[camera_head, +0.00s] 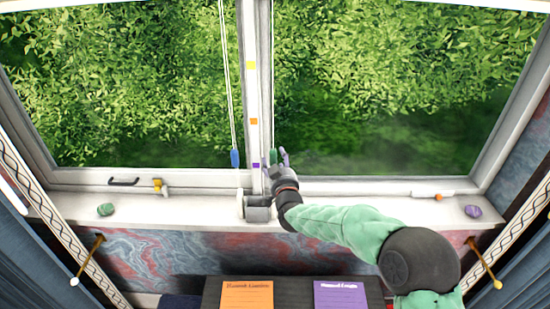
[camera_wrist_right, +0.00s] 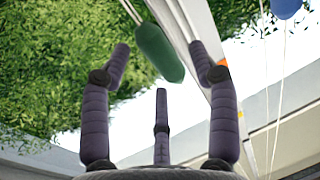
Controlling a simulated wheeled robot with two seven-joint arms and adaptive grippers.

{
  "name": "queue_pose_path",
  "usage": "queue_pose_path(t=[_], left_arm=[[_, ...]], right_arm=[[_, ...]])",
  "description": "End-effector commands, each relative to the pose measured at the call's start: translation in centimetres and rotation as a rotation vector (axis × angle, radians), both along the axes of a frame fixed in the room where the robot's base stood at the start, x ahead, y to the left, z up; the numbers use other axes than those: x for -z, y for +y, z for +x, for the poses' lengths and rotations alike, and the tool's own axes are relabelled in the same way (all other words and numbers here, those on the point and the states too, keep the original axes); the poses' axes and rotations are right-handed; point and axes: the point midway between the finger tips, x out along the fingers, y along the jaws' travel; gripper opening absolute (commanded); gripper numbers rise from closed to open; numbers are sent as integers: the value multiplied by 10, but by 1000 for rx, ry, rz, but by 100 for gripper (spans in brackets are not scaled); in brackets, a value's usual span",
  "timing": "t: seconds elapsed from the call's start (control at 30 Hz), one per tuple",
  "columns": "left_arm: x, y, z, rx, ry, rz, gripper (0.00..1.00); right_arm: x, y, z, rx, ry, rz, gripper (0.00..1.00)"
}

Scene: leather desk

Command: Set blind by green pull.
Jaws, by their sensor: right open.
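The green pull (camera_head: 273,157) hangs on a white cord in front of the right window pane, just right of the centre post. My right gripper (camera_head: 283,157) is beside it, reaching up from the sill. In the right wrist view, the green pull (camera_wrist_right: 160,52) hangs between the spread upper fingers of my open right gripper (camera_wrist_right: 160,62); I see no finger closed on it. The blue pull (camera_head: 235,158) hangs on its own cords to the left. The centre post carries a yellow mark (camera_head: 251,65), an orange mark (camera_head: 253,121) and a purple mark (camera_head: 256,165). My left gripper is out of view.
The white sill (camera_head: 340,211) holds a green stone (camera_head: 105,209) at left and a purple stone (camera_head: 473,211) at right. A grey block (camera_head: 257,209) stands near the post. An orange card (camera_head: 247,297) and a purple card (camera_head: 341,296) lie below. Curtains flank the window.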

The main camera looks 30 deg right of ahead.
Motion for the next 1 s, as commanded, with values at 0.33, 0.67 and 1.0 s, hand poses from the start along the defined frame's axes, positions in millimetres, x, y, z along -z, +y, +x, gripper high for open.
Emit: queue_pose_path(t=[0.33, 0.67, 1.0], left_arm=[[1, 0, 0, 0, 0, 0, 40], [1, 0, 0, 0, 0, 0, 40], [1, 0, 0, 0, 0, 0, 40]], right_arm=[[0, -9, 23, 0, 0, 0, 60], [0, -9, 24, 0, 0, 0, 46], [-1, -9, 24, 0, 0, 1, 0]])
